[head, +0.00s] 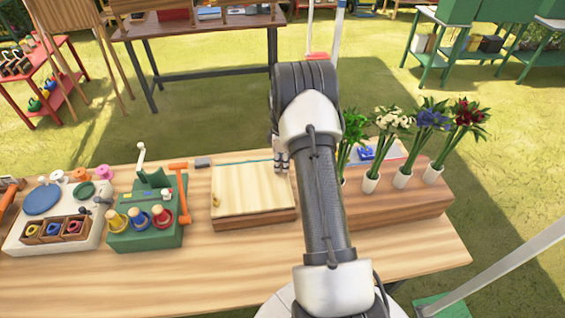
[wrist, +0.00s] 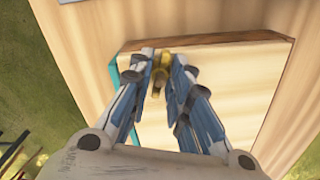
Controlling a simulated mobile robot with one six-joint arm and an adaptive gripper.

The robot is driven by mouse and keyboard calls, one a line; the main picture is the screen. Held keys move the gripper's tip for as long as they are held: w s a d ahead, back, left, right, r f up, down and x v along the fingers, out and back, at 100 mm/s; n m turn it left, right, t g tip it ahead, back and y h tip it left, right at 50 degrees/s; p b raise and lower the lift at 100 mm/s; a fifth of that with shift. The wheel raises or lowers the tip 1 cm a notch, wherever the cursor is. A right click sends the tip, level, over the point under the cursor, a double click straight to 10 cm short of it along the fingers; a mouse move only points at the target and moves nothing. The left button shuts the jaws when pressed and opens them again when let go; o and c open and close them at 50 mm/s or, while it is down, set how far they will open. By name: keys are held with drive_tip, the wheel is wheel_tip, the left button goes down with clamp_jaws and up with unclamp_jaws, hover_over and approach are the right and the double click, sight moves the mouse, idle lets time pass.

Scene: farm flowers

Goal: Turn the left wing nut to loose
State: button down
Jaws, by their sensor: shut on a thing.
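The flower press (head: 250,187) is a pale wooden board on a darker wooden base on the table. One brass wing nut (head: 215,201) shows at its left edge in the head view, with nothing touching it. My gripper (head: 282,168) is at the far right edge of the press, pointing down. In the wrist view, my gripper (wrist: 161,60) has its blue-and-white fingers closed on a brass wing nut (wrist: 158,76), at the edge of the press board (wrist: 225,75). This second wing nut is hidden by my gripper in the head view.
A green stand (head: 145,238) with coloured spools and an orange hammer (head: 181,192) stand left of the press. Several flower vases (head: 403,177) stand on a wooden block (head: 400,209) at right, close to my arm. The table front (head: 150,285) is clear.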

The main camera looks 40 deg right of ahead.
drive_tip(key=n, duration=0.3)
drive_tip(key=shift+n, duration=0.6)
drive_tip(key=c, duration=1.5)
unclamp_jaws()
drive_tip(key=shift+o, duration=0.2)
wheel_tip(320, 180, up, 12)
